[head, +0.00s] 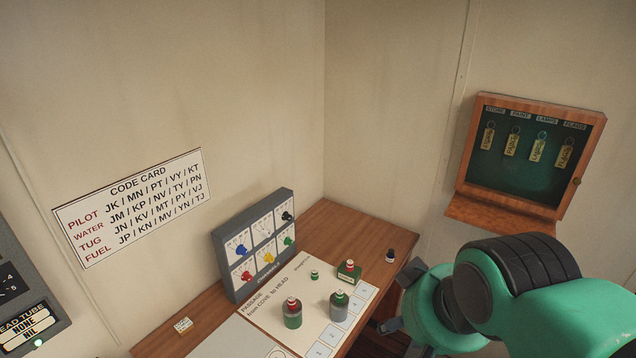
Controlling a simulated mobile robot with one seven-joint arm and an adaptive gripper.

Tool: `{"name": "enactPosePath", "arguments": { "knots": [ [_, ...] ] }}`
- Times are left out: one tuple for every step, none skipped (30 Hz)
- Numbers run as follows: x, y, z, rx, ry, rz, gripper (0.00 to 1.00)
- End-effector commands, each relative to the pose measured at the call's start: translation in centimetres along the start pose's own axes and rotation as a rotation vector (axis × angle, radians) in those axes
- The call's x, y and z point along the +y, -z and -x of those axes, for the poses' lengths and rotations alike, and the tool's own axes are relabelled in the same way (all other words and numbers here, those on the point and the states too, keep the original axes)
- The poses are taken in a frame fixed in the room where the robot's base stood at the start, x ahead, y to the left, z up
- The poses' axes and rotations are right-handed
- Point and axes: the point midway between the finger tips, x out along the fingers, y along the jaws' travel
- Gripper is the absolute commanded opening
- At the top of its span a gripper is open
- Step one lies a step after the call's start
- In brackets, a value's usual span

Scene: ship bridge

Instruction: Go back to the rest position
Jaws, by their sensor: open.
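My gripper (398,299) is at the lower right of the head view, at the end of my green and black arm. Its dark fingers are apart, with nothing visible between them. It is by the right edge of the wooden desk (316,222), to the right of the small bottles. Part of the gripper is hidden behind my own arm.
On the desk, a grey gauge panel (231,291) stands behind a paper sheet (262,317). A red-capped bottle (292,314), grey-green bottle (339,306), green box-like bottle (349,272) and dark bottle (390,256) stand there. A key cabinet (591,160) hangs right.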

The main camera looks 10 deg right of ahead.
Motion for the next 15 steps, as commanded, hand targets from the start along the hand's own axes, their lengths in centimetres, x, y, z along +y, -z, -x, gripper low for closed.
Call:
{"name": "enactPosePath", "arguments": {
  "knots": [
    [0.0, -0.5, -1.0, 0.0, 0.0, 0.0, 0.44],
    [0.0, -0.7, -1.3, 0.0, 0.0, 0.0, 0.44],
    [0.0, -1.0, -1.9, 0.0, 0.0, 0.0, 0.44],
    [0.0, -1.2, -2.3, 0.0, 0.0, 0.0, 0.44],
    [0.0, -1.5, -2.8, 0.0, 0.0, 0.0, 0.44],
    [0.0, -1.8, -3.4, 0.0, 0.0, 0.0, 0.44],
    [0.0, -2.1, -3.9, -0.001, 0.0, 0.0, 0.44],
    [0.0, -2.4, -4.4, -0.001, 0.0, 0.0, 0.44],
    [0.0, -2.7, -5.0, -0.001, 0.0, 0.0, 0.44],
    [0.0, -2.9, -5.5, -0.001, 0.0, 0.0, 0.44],
    [0.0, -3.2, -5.9, -0.001, 0.0, 0.0, 0.44],
    [0.0, -3.5, -6.5, 0.0, 0.0, 0.0, 0.44],
    [0.0, -3.7, -6.9, -0.001, 0.0, 0.0, 0.44],
    [0.0, -3.9, -7.3, 0.0, 0.0, 0.0, 0.44],
    [0.0, -4.2, -7.7, 0.0, 0.0, 0.0, 0.44]
  ]
}}
